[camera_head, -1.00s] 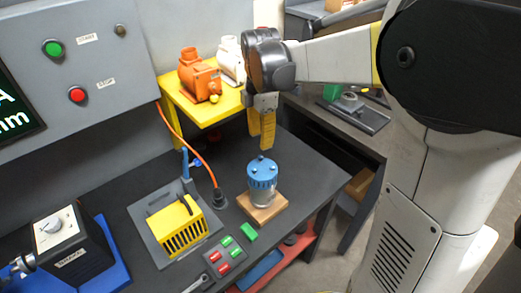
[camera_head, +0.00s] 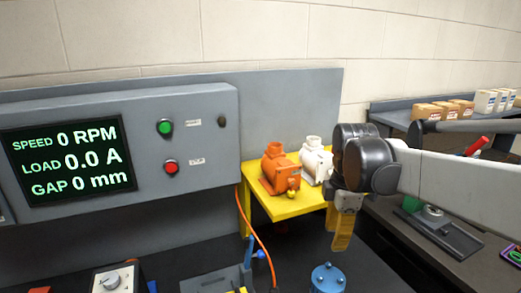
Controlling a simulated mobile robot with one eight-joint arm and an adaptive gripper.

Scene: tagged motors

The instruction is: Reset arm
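My gripper (camera_head: 342,232) hangs from my arm right of the middle, its yellow fingers pointing down. I cannot tell whether the fingers are open or shut, and no object shows between them. An orange motor (camera_head: 280,170) and a white motor (camera_head: 314,160) stand on a yellow stand (camera_head: 292,203), left of my gripper.
A grey control panel (camera_head: 215,130) with a screen (camera_head: 70,160), a green button and a red button fills the left. An orange cable (camera_head: 256,238) runs down the bench. Another bench (camera_head: 385,112) at the right bears boxes and tools.

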